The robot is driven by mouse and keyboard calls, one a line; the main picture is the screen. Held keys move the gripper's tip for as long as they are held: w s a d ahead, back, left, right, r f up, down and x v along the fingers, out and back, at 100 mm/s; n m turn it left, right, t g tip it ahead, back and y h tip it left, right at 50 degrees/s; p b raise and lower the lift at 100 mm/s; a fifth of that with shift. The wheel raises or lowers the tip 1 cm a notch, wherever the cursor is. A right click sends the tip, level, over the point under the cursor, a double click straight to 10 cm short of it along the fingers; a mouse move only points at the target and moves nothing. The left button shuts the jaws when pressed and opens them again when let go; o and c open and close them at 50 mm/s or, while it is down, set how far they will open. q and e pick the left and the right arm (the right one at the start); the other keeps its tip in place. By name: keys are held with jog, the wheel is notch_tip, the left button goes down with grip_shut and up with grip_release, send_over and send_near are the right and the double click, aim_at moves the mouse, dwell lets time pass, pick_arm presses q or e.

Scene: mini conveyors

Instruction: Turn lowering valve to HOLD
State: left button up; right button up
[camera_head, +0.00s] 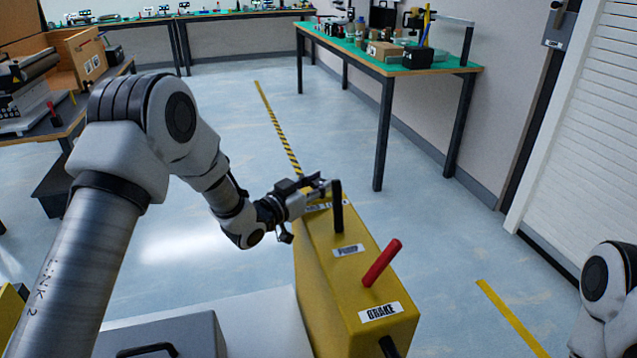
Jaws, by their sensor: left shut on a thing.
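A yellow box (335,285) stands on the floor in front of me. A black upright lever (338,212) rises from its far end, and a red-handled lever (381,263) leans to the right nearer to me. My left gripper (326,185) is shut on the upper part of the black lever, reaching it from the left. A white label below the gripper is partly hidden and its words cannot be read fully, so which setting the lever is at cannot be told. My right arm shows only at the lower right edge; its gripper is out of view.
A label on the box's near end reads BRAKE (380,311), with a smaller label (348,250) farther up. A green-topped workbench (445,70) with tools stands at the back right. A white shutter (580,130) is at the right. Floor between is clear.

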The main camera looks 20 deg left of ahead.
pick_arm(q)
jog(key=shift+r+m+h, duration=0.1)
jog(key=shift+m+h, duration=0.2)
jog(key=shift+h, duration=0.2)
jog(key=m+g+h+p, duration=0.2)
jog(key=m+g+h, duration=0.1)
jog(key=g+h, duration=0.1)
jog(key=shift+w+a+m, duration=0.1)
jog(key=shift+m, duration=0.2)
jog(key=m+g+h, duration=0.2)
jog(key=g+h, duration=0.1)
jog(key=shift+m, duration=0.4)
jog(key=g, duration=0.1)
jog(key=m+g+h, duration=0.1)
jog(key=shift+f+m+g+b, duration=0.25)
jog(key=shift+m+g+b, duration=0.05)
jog(key=shift+g+b, duration=0.1)
jog(key=shift+m+g+h+b, duration=0.3)
jog(key=shift+m+g+b, duration=0.45)
jog(key=shift+g, duration=0.25)
jog(key=m+g+b, duration=0.1)
jog(key=g, duration=0.1)
jog(key=shift+m+g+h, duration=0.25)
jog(key=shift+g+h, duration=0.05)
jog(key=shift+r+m+g+b, duration=0.15)
jog(key=shift+m+g+b, duration=0.15)
jog(key=shift+g+b, duration=0.15)
jog(key=shift+r, duration=0.1)
